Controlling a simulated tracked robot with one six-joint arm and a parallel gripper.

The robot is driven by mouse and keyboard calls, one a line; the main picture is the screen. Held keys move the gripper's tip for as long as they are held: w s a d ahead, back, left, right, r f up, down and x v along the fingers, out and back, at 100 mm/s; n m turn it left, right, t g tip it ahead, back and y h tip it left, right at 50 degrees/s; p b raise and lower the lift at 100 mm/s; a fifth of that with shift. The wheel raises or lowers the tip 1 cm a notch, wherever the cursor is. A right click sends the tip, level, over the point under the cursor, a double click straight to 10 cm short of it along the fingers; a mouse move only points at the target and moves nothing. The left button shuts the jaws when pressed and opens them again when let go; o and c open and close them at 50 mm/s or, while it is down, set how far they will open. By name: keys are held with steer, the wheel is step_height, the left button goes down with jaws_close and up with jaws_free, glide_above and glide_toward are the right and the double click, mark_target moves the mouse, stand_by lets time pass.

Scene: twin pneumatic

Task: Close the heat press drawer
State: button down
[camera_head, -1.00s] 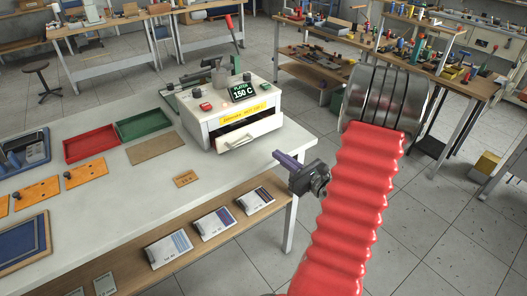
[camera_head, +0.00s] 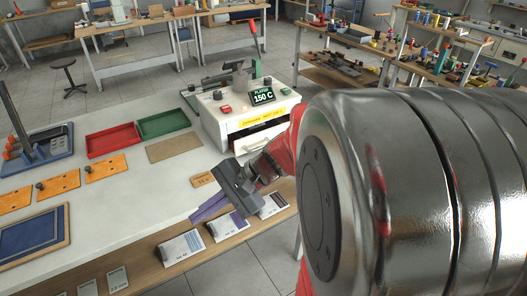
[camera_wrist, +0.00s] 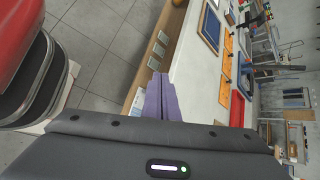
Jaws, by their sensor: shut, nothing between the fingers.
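The heat press (camera_head: 240,107) is a white box with a 150 C display on the table. Its drawer (camera_head: 258,139) on the front shows a white front with a handle, beneath a yellow label; my red arm hides its right part, and I cannot tell how far out it stands. My gripper (camera_head: 205,209) is in front of the press and to its left, over the table's front edge, with its purple fingers together and empty. The fingers also show in the wrist view (camera_wrist: 161,98), apart from the press.
A red tray (camera_head: 112,140), a green tray (camera_head: 163,123) and a brown mat (camera_head: 174,147) lie left of the press. Orange plates (camera_head: 58,186) lie further left. Several packets (camera_head: 181,248) sit on the shelf below the table edge. My arm covers the right side.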

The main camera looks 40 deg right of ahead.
steer(key=s+r+n+h, duration=0.6)
steer(key=s+n+h, duration=0.2)
steer(key=n, duration=0.6)
steer(key=shift+s+a+r+t+h, duration=0.25)
steer(key=shift+a+r+t+h, duration=0.15)
steer(key=shift+a+h, duration=0.1)
